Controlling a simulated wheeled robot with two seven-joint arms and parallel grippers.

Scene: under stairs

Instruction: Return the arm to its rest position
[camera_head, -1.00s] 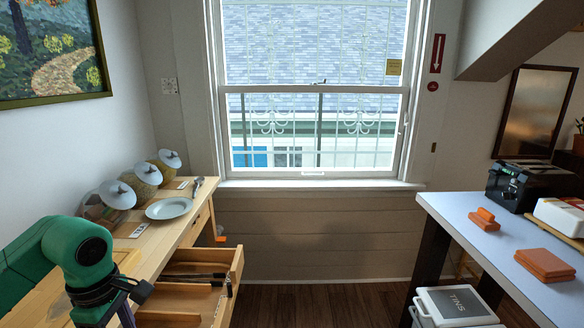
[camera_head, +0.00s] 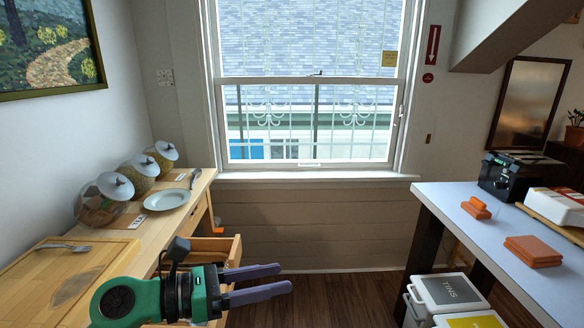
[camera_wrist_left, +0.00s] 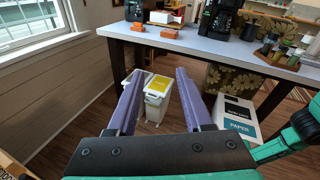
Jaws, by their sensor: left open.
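My left gripper (camera_head: 284,278) is open and empty in the head view, pointing right in mid-air beside the wooden counter. Its two purple fingers also show in the left wrist view (camera_wrist_left: 159,72), parallel and apart, with nothing between them. The open drawer (camera_head: 218,243) is behind the arm, which hides most of its inside. My right gripper is in neither view; a green arm link of mine shows at the right of the wrist view.
The counter (camera_head: 150,240) at left bears covered dishes (camera_head: 110,200), a plate (camera_head: 167,199) and a fork (camera_head: 62,247) on a board. Bins (camera_head: 445,291) stand below. The floor between is clear.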

